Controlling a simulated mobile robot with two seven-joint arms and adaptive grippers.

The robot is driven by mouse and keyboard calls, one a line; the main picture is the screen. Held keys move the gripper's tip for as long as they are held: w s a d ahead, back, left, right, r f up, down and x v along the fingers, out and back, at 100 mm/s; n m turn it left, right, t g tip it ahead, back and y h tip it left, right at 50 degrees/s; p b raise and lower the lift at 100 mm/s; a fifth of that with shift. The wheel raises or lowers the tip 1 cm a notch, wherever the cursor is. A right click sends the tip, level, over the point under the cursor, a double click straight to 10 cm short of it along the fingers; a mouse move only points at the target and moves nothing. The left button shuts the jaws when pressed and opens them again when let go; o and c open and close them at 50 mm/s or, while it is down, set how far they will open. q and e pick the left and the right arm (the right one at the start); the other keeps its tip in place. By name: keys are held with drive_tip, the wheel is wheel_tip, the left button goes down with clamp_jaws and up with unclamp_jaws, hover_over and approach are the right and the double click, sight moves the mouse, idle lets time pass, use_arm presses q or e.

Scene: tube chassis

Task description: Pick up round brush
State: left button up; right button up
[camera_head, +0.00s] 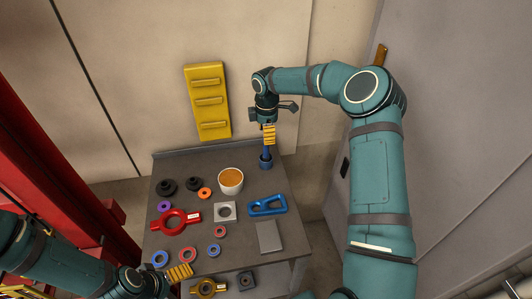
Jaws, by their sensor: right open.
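A blue upright piece with a round base (266,162), which looks like the round brush, stands at the back right of the grey table. My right gripper (269,141) is open and points down directly above its top. The yellow fingers hide the upper end of the piece, and I cannot tell whether they touch it. My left gripper (181,273) is low at the table's front left edge, near a blue ring. Its yellow fingers show, but their opening is unclear.
The table (185,160) carries a white cup with an orange top (231,179), a red ring with handles (175,222), a blue two-hole part (268,205), a grey plate (269,237) and several small rings. A yellow rack (208,100) hangs on the wall behind.

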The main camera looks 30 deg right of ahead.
sight(266, 152)
wheel_tip(266, 152, down, 5)
drive_tip(key=shift+w+f, duration=0.1)
idle(0.3)
clamp_jaws()
